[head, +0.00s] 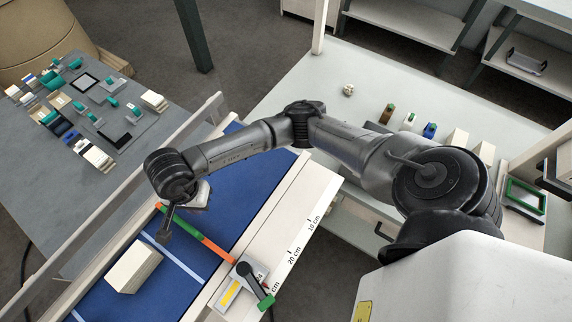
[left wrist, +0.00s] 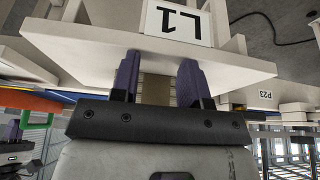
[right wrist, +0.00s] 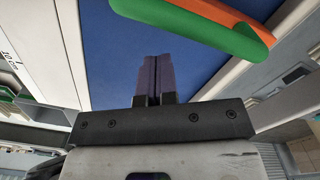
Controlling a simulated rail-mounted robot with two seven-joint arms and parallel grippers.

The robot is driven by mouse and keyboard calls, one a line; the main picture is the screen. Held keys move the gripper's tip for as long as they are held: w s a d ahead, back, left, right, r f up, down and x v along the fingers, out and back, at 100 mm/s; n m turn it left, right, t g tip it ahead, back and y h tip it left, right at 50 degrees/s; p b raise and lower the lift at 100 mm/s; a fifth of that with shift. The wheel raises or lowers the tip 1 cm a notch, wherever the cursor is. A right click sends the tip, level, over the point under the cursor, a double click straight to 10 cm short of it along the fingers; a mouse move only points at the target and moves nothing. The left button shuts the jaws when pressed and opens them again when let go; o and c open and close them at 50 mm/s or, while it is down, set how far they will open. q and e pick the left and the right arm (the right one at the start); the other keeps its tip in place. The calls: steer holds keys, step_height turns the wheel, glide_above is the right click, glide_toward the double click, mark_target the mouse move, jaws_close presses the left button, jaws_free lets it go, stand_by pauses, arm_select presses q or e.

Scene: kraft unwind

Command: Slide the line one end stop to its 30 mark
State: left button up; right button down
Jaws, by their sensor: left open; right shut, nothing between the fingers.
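The end stop bar (head: 215,248), green and orange, lies across the blue belt (head: 215,195). Its grey carriage (head: 229,293) sits on the cream side rail, with a yellow label and a black lever (head: 249,278) ending in a green tip. The rail scale (head: 293,257) reads 10 cm and 20 cm; a further "cm" beside the green tip has its number hidden. My right gripper (head: 165,237) is shut and empty over the belt beside the bar. The bar (right wrist: 205,18) crosses the top of the right wrist view. My left gripper (left wrist: 160,75) is open and empty, outside the head view.
A cream block (head: 133,267) lies on the belt left of the bar. A side table (head: 360,75) carries several small items. A grey table (head: 45,185) is at left.

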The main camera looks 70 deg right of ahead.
step_height(320, 180, up, 9)
steer(key=w+d+p, duration=0.1)
steer(key=p, duration=0.3)
stand_by(0.5)
steer(key=shift+d+f, duration=0.1)
stand_by(0.5)
